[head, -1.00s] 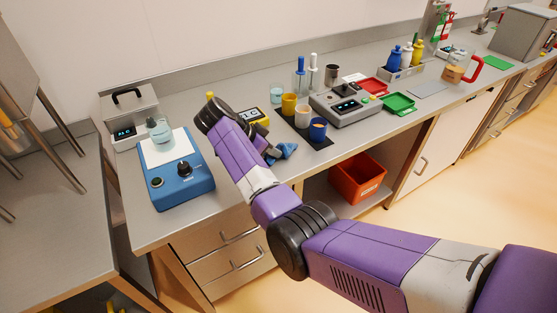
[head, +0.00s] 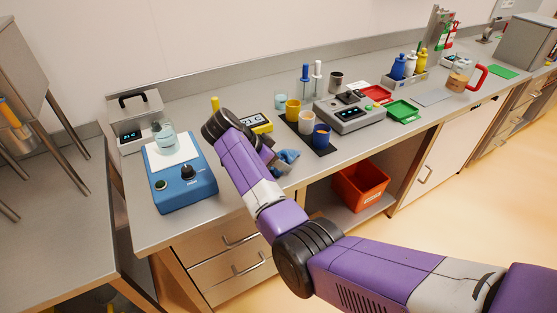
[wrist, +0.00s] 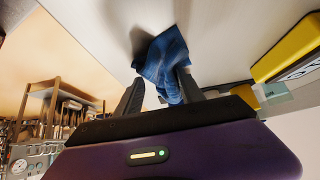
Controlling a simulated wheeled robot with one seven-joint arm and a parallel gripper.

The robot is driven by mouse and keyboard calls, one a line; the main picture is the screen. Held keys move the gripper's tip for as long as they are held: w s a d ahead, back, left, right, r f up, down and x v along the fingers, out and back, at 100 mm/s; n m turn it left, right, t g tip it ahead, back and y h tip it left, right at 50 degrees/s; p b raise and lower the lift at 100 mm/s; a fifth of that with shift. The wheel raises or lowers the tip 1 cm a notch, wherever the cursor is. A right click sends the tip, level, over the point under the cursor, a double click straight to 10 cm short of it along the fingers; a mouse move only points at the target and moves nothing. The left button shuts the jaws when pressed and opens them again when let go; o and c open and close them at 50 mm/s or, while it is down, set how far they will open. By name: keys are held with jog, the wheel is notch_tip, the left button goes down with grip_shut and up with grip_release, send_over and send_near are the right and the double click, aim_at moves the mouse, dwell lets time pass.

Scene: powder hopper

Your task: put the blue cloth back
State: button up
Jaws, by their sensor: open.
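The blue cloth (head: 287,160) lies crumpled on the grey bench near its front edge, just left of the black mat with the cups. In the wrist view the cloth (wrist: 164,62) sits at and between the fingertips. My gripper (wrist: 158,86) is open, with one finger on each side of the cloth's near part. Whether the fingers touch the cloth cannot be told. In the head view my arm hides most of my gripper, and only a grey part of it shows left of the cloth.
A black mat (head: 322,151) holds several cups, including a blue cup (head: 321,136). A yellow timer (head: 257,123) stands behind the cloth, and a blue stirrer plate (head: 178,188) is to the left. An orange bin (head: 360,186) is on the shelf below.

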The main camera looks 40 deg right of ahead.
jog(key=shift+r, duration=0.15)
jog(key=s+a+r+p, duration=0.1)
jog(key=s+r+p, duration=0.3)
jog(key=r+p, duration=0.4)
jog(key=shift+a+r+p, duration=0.15)
jog(key=shift+r+p, duration=0.2)
jog(key=shift+r, duration=0.5)
jog(key=shift+w, duration=0.1)
jog(key=c, duration=0.5)
jog(key=shift+w+f, duration=0.1)
jog(key=shift+w, duration=0.1)
jog(key=c, duration=0.4)
jog(key=w, duration=0.2)
jog(key=w+f, duration=0.1)
jog(key=w, duration=0.1)
jog(key=shift+w+d+f, duration=0.1)
jog(key=shift+d+f, duration=0.05)
jog(key=shift+d, duration=0.05)
grip_shut()
jog(key=shift+f, duration=1.5)
